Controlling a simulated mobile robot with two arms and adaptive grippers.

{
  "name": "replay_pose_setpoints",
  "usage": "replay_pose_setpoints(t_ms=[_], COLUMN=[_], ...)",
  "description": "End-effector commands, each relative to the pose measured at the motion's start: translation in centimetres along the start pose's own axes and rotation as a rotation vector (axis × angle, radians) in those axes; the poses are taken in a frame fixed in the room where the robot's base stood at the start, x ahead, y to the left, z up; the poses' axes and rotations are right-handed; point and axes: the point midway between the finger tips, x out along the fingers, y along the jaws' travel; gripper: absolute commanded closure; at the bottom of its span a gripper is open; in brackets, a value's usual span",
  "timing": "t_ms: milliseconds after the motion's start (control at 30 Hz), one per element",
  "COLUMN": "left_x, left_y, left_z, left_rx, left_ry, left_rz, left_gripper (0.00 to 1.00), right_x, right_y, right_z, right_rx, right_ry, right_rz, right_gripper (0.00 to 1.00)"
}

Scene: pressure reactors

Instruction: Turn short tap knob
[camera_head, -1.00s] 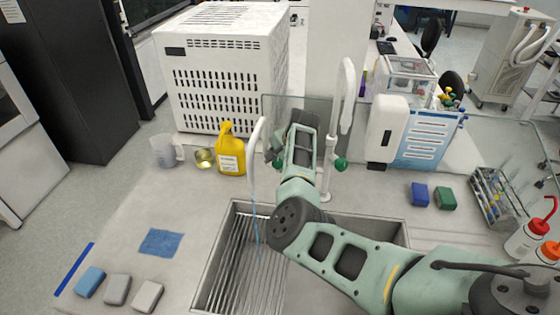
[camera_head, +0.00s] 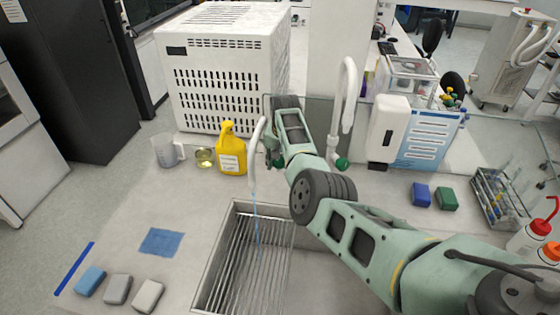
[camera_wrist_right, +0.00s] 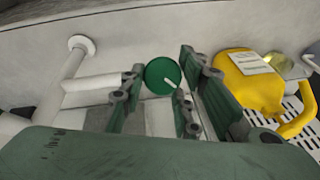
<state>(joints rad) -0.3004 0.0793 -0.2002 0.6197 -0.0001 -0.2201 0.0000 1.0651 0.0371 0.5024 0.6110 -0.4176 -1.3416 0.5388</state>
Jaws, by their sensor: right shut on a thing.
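The short tap (camera_head: 256,148) is a white curved spout at the back edge of the sink, and a thin blue stream of water runs from it into the basin. Its round green knob (camera_wrist_right: 163,77) with a pale mark shows in the right wrist view between the fingers. My right gripper (camera_wrist_right: 157,92) is shut on this knob. In the head view the right gripper (camera_head: 273,152) is just right of the spout, partly hidden behind my own wrist. My left gripper is not in view.
A tall white tap (camera_head: 345,110) with another green knob (camera_head: 342,163) stands right of my arm. A yellow bottle (camera_head: 231,150) stands close left of the short tap. The sink (camera_head: 216,262) lies in front. Sponges and a blue cloth (camera_head: 161,242) lie at the left.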

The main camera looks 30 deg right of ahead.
Motion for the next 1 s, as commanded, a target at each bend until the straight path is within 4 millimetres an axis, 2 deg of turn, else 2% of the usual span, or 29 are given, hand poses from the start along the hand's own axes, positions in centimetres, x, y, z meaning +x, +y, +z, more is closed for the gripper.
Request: replay_pose_setpoints(t_ms=[33,500,533,600,700,1000], left_x=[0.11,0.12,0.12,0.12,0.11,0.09], left_y=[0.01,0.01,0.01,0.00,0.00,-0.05], left_z=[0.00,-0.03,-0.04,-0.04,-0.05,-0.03], left_rx=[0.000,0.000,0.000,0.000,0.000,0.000], left_ry=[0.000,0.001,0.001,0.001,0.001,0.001], left_rz=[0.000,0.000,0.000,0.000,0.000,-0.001], left_gripper=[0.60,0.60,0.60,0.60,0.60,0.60], right_x=[0.60,0.54,0.54,0.53,0.47,0.19], right_y=[0.52,0.48,0.48,0.46,0.40,0.16], right_z=[0.56,0.56,0.56,0.56,0.51,0.24], right_rx=[-0.009,-0.021,-0.021,-0.021,-0.020,-0.020], right_ry=[-0.015,-0.016,-0.016,-0.016,-0.015,-0.007], right_rz=[0.018,0.022,0.021,0.021,0.019,0.013], right_gripper=[0.97,0.97,0.68,0.62,0.55,0.55])
